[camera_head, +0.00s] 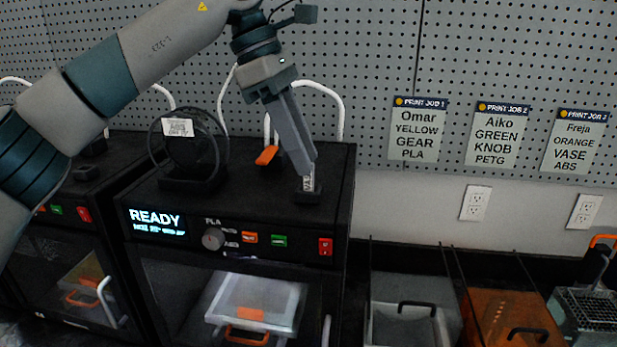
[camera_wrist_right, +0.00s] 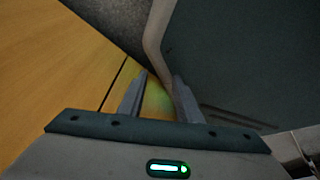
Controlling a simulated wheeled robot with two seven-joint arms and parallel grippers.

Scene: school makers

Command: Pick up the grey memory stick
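The grey memory stick (camera_head: 308,183) stands upright in a small black holder (camera_head: 308,197) at the front right of the black printer's top, in the head view. My left gripper (camera_head: 304,168) reaches down from above, with its fingertips at the upper end of the stick. The fingers overlap from this side, so I cannot tell whether they are apart or closed on it. In the right wrist view, my right gripper (camera_wrist_right: 159,80) has its two fingers apart with nothing between them.
A filament spool (camera_head: 190,148) on a stand and an orange-tipped item (camera_head: 267,156) are on the printer top (camera_head: 240,185). White tubes rise behind. A pegboard (camera_head: 370,60) with job cards backs the area. Grey (camera_head: 375,290) and orange (camera_head: 500,300) bins stand lower right.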

